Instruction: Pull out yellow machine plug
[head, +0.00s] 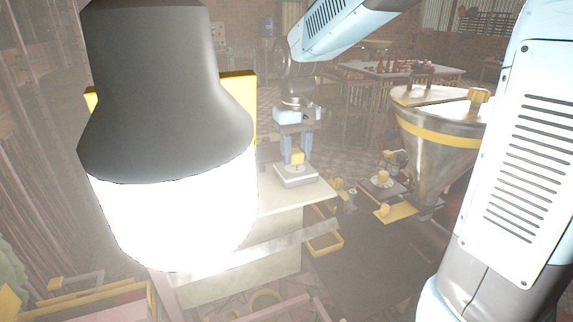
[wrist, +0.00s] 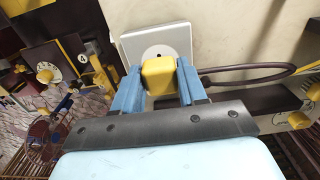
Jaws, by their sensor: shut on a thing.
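The yellow plug (wrist: 159,75) sits between the two blue fingers of my gripper (wrist: 158,86), which are shut on it. In the head view, my gripper (head: 297,155) points down, with the yellow plug (head: 297,159) at its fingertips, over the white square socket (head: 296,177) on the cabinet top. In the wrist view, the socket (wrist: 182,37) lies beyond the plug. Its round recess and dark hole show just above the plug, which looks apart from the socket face, though the exact gap cannot be told. The lower part of the socket is hidden.
A dark cable (wrist: 245,88) loops to the right behind a finger. The pale cabinet (head: 255,245) carries the socket. A metal hopper with a yellow band (head: 440,140) stands at the right. A large lamp (head: 170,120) blocks much of the left of the head view.

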